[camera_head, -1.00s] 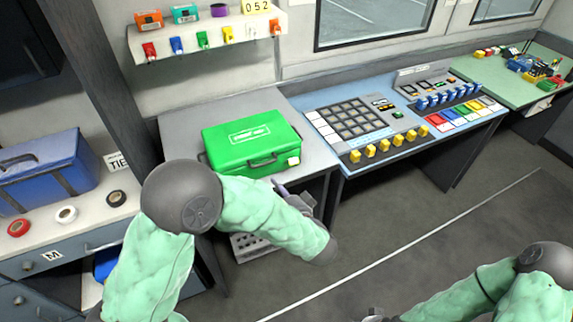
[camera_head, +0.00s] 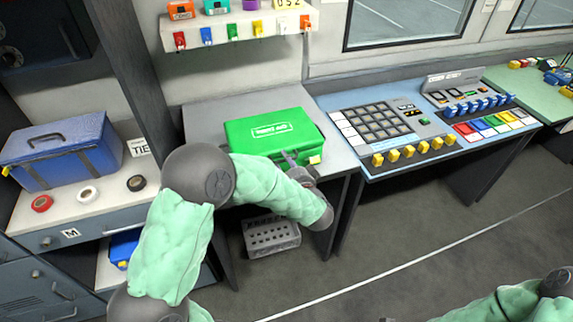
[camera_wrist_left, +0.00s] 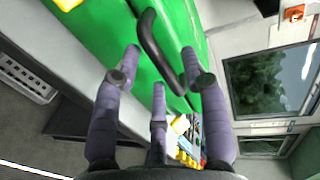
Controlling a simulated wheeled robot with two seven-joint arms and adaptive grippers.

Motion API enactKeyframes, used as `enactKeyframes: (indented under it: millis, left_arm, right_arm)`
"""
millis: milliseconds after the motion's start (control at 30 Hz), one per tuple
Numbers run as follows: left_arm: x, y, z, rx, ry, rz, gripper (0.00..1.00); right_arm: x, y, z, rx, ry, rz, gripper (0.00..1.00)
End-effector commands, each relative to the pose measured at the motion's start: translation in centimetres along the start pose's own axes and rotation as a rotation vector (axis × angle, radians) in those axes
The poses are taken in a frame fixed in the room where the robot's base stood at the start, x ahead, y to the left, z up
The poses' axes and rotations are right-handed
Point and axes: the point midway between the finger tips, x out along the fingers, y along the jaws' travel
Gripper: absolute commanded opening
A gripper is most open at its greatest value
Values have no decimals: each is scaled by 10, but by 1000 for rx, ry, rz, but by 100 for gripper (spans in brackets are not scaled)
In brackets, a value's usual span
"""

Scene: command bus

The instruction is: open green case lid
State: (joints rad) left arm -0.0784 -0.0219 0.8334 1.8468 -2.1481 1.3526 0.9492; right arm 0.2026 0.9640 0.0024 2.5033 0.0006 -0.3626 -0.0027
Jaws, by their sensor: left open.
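The green case (camera_head: 270,128) sits closed on the grey table in the head view, with a white label on its lid. It also fills the upper middle of the left wrist view (camera_wrist_left: 100,38). Its dark handle (camera_wrist_left: 158,50) runs along the front side. My left gripper (camera_head: 291,158) is at the case's front right part. In the left wrist view its purple fingers (camera_wrist_left: 162,72) are spread open, with the handle between them; whether they touch it I cannot tell. A yellow latch (camera_head: 315,160) shows at the front right corner. My right gripper is not clearly seen.
A blue control desk (camera_head: 400,125) with keys and switches stands right of the case. A blue toolbox (camera_head: 60,155) and tape rolls stand on the left counter. A shelf (camera_head: 240,30) hangs above. A grey crate (camera_head: 270,238) lies below the table.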

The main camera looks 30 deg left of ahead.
Motion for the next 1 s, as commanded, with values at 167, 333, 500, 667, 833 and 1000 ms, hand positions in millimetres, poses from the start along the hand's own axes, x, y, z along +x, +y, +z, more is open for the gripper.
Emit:
enactKeyframes:
  millis: [167, 333, 500, 667, 833, 1000]
  left_arm:
    - [2, 0, 0, 0, 1, 0, 44]
    - [1, 0, 0, 0, 0, 0, 27]
    - [1, 0, 0, 0, 0, 0, 0]
    - [1, -1, 0, 0, 0, 1, 0]
    - [0, -8, 0, 0, 0, 17, 0]
    - [-2, -24, 0, -2, 0, 67, 0]
  right_arm:
    - [0, 0, 0, 0, 0, 0, 39]
    - [0, 0, 0, 0, 0, 0, 39]
    - [0, 0, 0, 0, 0, 0, 39]
    - [0, 0, 0, 0, 0, 0, 39]
    - [-6, -2, 0, 0, 0, 0, 39]
    - [-21, -7, 1, 0, 0, 0, 39]
